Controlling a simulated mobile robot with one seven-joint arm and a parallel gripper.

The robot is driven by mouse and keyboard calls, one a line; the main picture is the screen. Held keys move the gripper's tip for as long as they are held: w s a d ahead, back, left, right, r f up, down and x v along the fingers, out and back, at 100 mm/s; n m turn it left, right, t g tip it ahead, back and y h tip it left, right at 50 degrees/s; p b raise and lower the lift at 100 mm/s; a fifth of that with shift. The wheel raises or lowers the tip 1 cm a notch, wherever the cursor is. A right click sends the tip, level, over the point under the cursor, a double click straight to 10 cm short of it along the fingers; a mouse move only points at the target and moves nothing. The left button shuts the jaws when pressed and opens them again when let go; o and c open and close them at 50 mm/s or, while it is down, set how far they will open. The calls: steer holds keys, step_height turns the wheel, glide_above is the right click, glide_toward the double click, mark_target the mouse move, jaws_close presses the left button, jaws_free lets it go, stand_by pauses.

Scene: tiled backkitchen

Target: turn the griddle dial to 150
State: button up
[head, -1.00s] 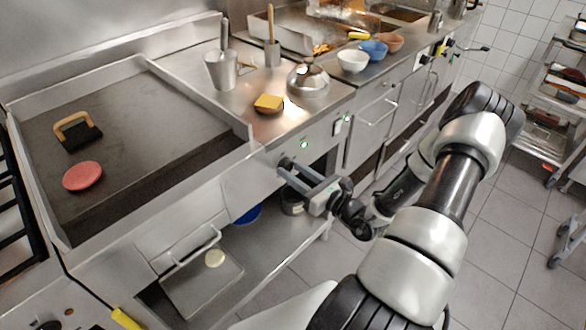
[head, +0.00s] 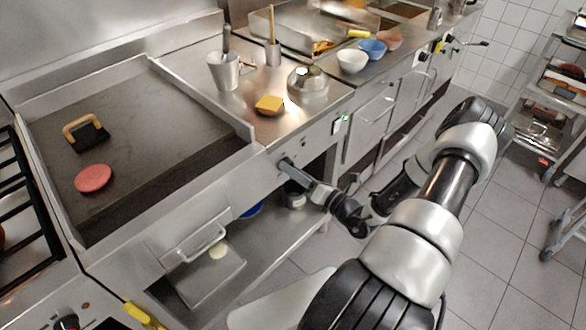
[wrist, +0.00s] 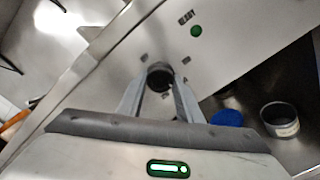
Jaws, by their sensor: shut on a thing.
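The griddle (head: 165,115) is a wide dark plate with raised metal edges at the left of the head view. Its dial (wrist: 160,70) is a small dark round knob on the steel front panel. My gripper (wrist: 160,84) is shut on the dial, one finger on each side. In the head view my gripper (head: 287,165) reaches the front panel, and the fingers hide the dial there. Small dark marks surround the dial in the wrist view, too blurred to read, so I cannot tell its setting.
A pink disc (head: 93,178) and a black press with a wooden handle (head: 85,133) lie on the griddle. A yellow-topped sponge (head: 269,104) and a metal dome (head: 308,82) are on the counter. A blue container (wrist: 228,118) and a pot (wrist: 281,119) stand below the panel.

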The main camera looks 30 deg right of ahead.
stand_by(0.3)
steer(key=o, duration=1)
steer(key=shift+o, duration=0.2)
steer(key=shift+s, duration=0.1)
steer(key=v, duration=1.7)
steer(key=shift+s+p, duration=0.15)
steer(key=shift+p, duration=0.2)
steer(key=shift+d, duration=0.1)
